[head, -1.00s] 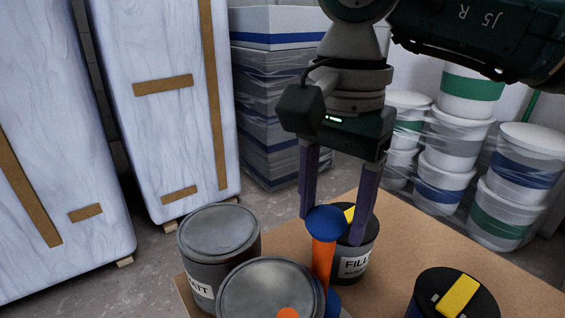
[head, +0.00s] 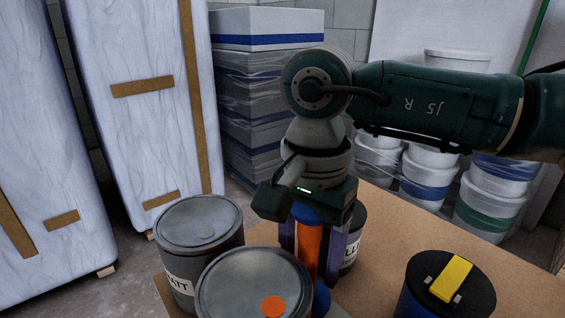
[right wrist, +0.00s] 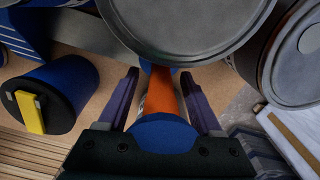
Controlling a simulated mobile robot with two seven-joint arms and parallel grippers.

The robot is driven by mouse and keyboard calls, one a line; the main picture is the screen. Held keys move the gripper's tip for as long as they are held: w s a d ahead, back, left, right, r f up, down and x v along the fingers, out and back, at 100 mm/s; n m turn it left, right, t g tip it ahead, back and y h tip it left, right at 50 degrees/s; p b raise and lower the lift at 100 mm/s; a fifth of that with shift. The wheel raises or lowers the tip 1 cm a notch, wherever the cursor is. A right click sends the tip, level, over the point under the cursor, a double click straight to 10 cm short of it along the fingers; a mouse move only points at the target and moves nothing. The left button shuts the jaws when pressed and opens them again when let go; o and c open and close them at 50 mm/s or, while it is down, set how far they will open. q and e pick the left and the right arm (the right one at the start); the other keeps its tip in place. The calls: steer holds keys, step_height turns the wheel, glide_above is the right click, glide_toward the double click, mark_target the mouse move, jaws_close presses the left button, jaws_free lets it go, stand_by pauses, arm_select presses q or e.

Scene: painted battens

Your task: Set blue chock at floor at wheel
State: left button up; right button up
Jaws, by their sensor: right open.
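I cannot make out a chock or a wheel in either view. My right gripper (head: 312,265) points down over the board, its two purple fingers on either side of an upright orange shaft (head: 308,245) with blue ends. In the right wrist view the open fingers (right wrist: 160,80) straddle the orange shaft (right wrist: 163,90). Its rounded blue end (right wrist: 163,132) sits close to the palm. The lower blue end (head: 321,297) is partly hidden by a can. My left gripper is not in view.
Grey lidded cans (head: 254,285) (head: 200,222) stand close left of the shaft. A labelled can (head: 355,235) is behind the fingers. A black-topped can with a yellow block (head: 452,278) stands right. Brown board (head: 385,235) is bare between. Wrapped buckets (head: 428,180) stand behind.

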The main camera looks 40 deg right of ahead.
steer(key=shift+c, duration=0.2)
jaws_close()
stand_by(0.3)
steer(key=shift+r, duration=0.1)
stand_by(0.7)
